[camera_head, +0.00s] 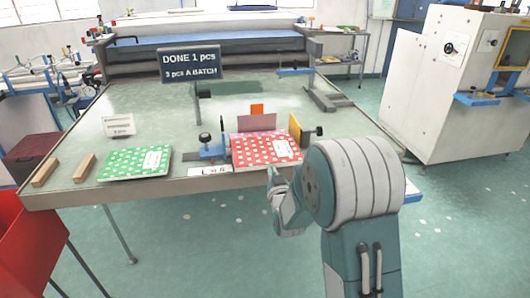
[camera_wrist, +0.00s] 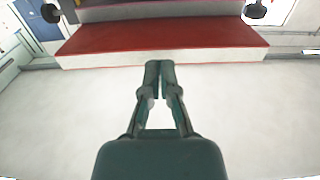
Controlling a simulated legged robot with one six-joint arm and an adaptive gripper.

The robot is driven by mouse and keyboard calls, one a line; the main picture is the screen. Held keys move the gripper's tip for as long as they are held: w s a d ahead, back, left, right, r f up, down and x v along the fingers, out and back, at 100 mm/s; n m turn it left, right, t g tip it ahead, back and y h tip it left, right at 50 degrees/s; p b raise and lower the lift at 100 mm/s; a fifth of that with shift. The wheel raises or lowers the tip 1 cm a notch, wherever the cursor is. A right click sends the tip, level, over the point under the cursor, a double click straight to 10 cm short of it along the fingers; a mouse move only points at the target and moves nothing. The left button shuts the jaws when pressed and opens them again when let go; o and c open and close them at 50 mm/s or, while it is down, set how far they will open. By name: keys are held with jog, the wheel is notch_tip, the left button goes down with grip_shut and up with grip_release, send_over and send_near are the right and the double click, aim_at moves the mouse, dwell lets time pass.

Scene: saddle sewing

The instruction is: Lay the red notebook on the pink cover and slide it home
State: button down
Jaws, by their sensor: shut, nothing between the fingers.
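The red notebook (camera_head: 262,150) with white dots and a pale label lies in the fixture at the table's front edge. In the wrist view its red top (camera_wrist: 160,37) and pale front side show across the upper part. A dull pink panel (camera_head: 257,123) stands upright behind it; I cannot tell whether this is the pink cover, and no other pink cover is clear. My gripper (camera_head: 271,175) is at the notebook's near side, partly hidden by my arm. In the wrist view the fingertips (camera_wrist: 159,65) are together, empty, and at or very near the notebook's front side; contact is unclear.
A green dotted notebook (camera_head: 136,163) and two wooden blocks (camera_head: 84,168) lie at the left. A blue clamp (camera_head: 212,150) and a yellow plate (camera_head: 295,130) flank the red notebook.

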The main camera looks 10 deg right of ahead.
aim_at(267, 157)
jog(key=shift+w, duration=4.15)
jog(key=s, duration=0.6)
jog(key=shift+r, duration=0.15)
jog(key=s+r+g, duration=0.6)
jog(key=s+r, duration=0.4)
jog(key=s, duration=0.5)
jog(key=s+g, duration=0.6)
jog(key=s, duration=1.8)
jog(key=shift+s+f, duration=0.3)
jog(key=shift+s, duration=0.05)
